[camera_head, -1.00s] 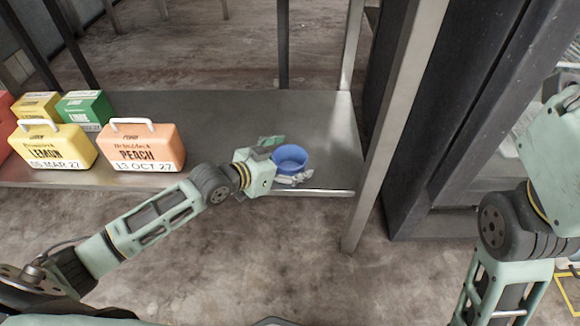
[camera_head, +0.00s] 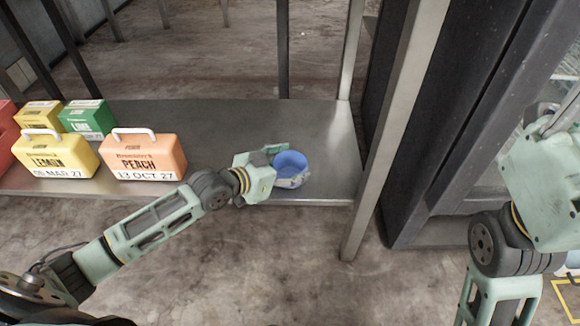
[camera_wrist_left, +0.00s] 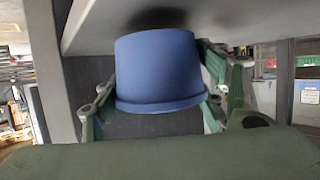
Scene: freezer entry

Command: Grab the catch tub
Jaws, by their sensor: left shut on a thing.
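The catch tub (camera_head: 290,163) is a small round blue tub with an open top. It is at the front right of the metal shelf in the head view. In the left wrist view the tub (camera_wrist_left: 158,68) fills the middle, between the two green fingers. My left gripper (camera_head: 282,172) reaches in from the left and is shut on the tub, one finger on each side. The tub is close to the shelf surface; I cannot tell whether it touches. My right gripper (camera_head: 560,115) is at the right edge, partly cut off, and its fingers are not clear.
A peach box (camera_head: 145,157), a yellow lemon box (camera_head: 55,155) and a green box (camera_head: 87,119) stand on the shelf (camera_head: 225,125) to the left. A metal post (camera_head: 385,130) stands right of the tub, then a dark door frame (camera_head: 450,120). The shelf behind the tub is clear.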

